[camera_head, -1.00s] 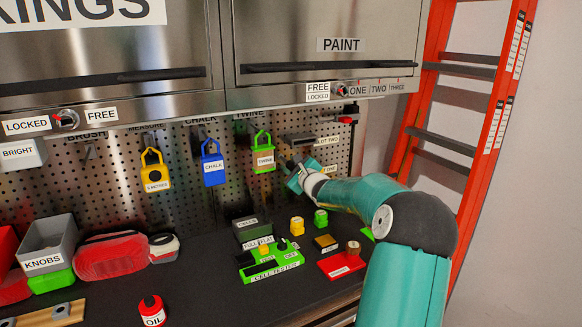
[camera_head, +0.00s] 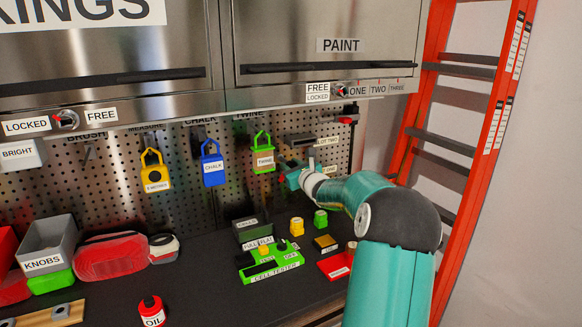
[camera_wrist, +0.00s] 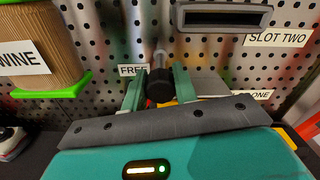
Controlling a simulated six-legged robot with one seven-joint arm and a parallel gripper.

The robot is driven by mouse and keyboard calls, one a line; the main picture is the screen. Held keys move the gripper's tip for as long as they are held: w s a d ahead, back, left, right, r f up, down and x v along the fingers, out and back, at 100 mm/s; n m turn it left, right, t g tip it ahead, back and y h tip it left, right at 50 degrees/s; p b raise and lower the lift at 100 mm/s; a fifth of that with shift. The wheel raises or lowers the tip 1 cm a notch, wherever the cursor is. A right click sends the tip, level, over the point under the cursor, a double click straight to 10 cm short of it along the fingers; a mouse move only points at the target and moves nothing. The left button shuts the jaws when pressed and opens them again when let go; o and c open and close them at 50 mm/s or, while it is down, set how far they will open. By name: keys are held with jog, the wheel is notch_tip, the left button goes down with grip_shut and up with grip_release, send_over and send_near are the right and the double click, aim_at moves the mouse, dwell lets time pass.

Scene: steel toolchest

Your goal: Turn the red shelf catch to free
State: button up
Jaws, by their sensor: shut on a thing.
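My gripper (camera_head: 288,168) is at the pegboard, just right of the green twine holder (camera_head: 263,158). In the wrist view, my gripper (camera_wrist: 160,82) has its two green fingers closed on either side of a black-ended handle (camera_wrist: 159,90) on a pale metal stem. This handle appears to be the shelf catch; its red part is not clear in view. A FREE label (camera_wrist: 132,70) sits just left of the stem. My gripper and arm hide the catch in the head view.
A dark slot bracket (camera_wrist: 222,16) sits above right of my fingers, by the SLOT TWO label (camera_wrist: 276,39). The twine holder also shows close on the left in the wrist view (camera_wrist: 45,60). A green cell tester (camera_head: 272,268) lies on the bench below.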

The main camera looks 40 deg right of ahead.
jog(key=m, duration=0.4)
jog(key=shift+s+d+f+m, duration=0.15)
jog(key=shift+f+m, duration=0.1)
jog(key=shift+m, duration=0.05)
jog(key=shift+f+m, duration=0.15)
jog(key=shift+m, duration=1.55)
jog(key=o, duration=0.7)
jog(key=shift+o, duration=1.3)
jog(key=shift+r, duration=0.2)
jog(key=v, duration=1.3)
jog(key=shift+s, duration=0.3)
